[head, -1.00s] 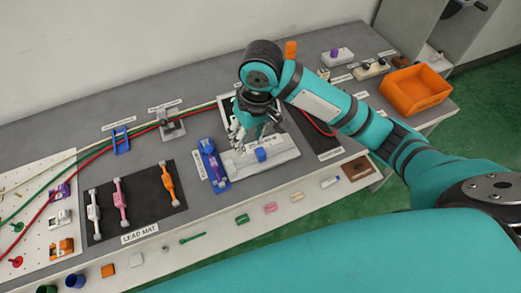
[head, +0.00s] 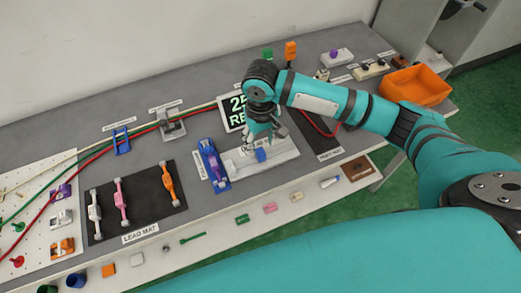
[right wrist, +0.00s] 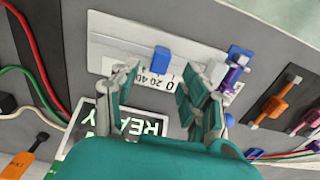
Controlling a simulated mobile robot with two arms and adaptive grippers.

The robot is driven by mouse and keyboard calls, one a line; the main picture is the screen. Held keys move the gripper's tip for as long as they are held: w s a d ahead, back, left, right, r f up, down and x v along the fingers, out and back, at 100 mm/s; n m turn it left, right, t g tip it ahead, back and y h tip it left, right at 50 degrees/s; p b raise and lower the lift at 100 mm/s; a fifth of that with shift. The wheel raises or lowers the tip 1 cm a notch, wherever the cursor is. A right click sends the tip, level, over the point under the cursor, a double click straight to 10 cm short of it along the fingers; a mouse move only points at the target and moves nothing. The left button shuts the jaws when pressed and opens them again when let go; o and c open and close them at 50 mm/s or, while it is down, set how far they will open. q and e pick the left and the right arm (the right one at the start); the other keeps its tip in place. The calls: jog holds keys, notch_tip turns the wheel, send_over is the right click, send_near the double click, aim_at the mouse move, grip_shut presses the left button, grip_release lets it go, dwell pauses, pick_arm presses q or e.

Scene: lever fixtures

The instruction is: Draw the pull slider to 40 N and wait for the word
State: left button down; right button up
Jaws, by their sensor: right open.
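The pull slider is a pale grey block (head: 283,157) with a blue knob (head: 261,155), lying towards the front of the bench. In the right wrist view the blue knob (right wrist: 160,60) stands on the pale plate (right wrist: 118,40), beside a scale strip with printed numbers (right wrist: 158,80). My right gripper (head: 258,146) is low over the slider, behind the knob. In the right wrist view its open fingers (right wrist: 158,84) are spread either side of the knob's line, with nothing seen between them. A display (head: 234,113) behind shows "25" and "RE", partly hidden by my arm. My left gripper is not in view.
A blue fixture with a purple part (head: 213,163) stands close left of the slider. The lead mat (head: 146,208) with several coloured leads lies further left. Red and green cables (head: 85,157) cross behind. An orange bin (head: 415,87) is at the right.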

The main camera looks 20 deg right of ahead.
aim_at(261, 151)
jog(key=shift+f, duration=2.75)
jog(key=c, duration=0.9)
jog(key=shift+d+r+p, duration=0.25)
jog(key=shift+d+p, duration=0.35)
jog(key=shift+p, duration=0.5)
jog(key=shift+c, duration=0.2)
jog(key=shift+d+p, duration=0.3)
jog(key=shift+w+d+f, duration=0.1)
jog(key=shift+f, duration=0.15)
jog(key=o, duration=0.9)
jog(key=shift+o, duration=0.2)
jog(key=shift+r, duration=0.1)
